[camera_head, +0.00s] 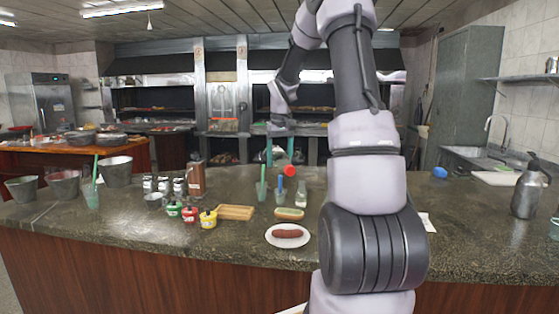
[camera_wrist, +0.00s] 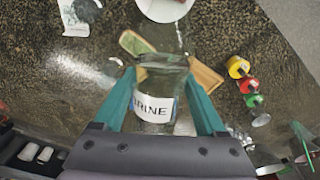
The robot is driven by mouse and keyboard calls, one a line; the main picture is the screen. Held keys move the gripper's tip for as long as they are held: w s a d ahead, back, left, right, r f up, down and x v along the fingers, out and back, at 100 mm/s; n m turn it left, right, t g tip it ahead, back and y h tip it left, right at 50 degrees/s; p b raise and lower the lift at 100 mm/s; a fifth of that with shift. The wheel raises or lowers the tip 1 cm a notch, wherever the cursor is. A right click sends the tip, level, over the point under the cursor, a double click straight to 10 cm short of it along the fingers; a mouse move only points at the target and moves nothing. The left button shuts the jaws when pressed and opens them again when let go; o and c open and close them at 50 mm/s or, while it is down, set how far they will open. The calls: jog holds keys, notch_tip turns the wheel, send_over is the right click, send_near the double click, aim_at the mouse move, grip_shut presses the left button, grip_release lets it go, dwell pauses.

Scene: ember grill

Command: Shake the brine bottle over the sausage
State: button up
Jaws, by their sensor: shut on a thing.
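The brine bottle (camera_wrist: 155,105), clear with a white label reading BRINE, is between the teal fingers of my gripper (camera_wrist: 168,98) in the wrist view. My gripper is shut on it. In the head view my gripper (camera_head: 276,152) is raised above the counter, behind the plate; the bottle is hard to make out there, with a red round part (camera_head: 289,170) just below the fingers. The brown-red sausage (camera_head: 287,233) lies on a white plate (camera_head: 272,240) near the counter's front. The plate's edge (camera_wrist: 165,8) shows at the top of the wrist view; the sausage is out of frame there.
A tan oblong item with a green edge (camera_head: 289,213) lies behind the plate. A small clear bottle (camera_head: 301,193) and cups stand behind it. Left are a wooden board (camera_head: 236,212) and yellow (camera_head: 208,219), red and green jars.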

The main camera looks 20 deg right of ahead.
jog(key=shift+g, duration=0.6)
jog(key=g, duration=0.3)
jog(key=shift+w+r+g+y, duration=0.1)
jog(key=shift+r+g+y, duration=0.05)
jog(key=shift+g+y, duration=0.2)
jog(key=shift+r+g, duration=0.2)
jog(key=shift+g, duration=1.35)
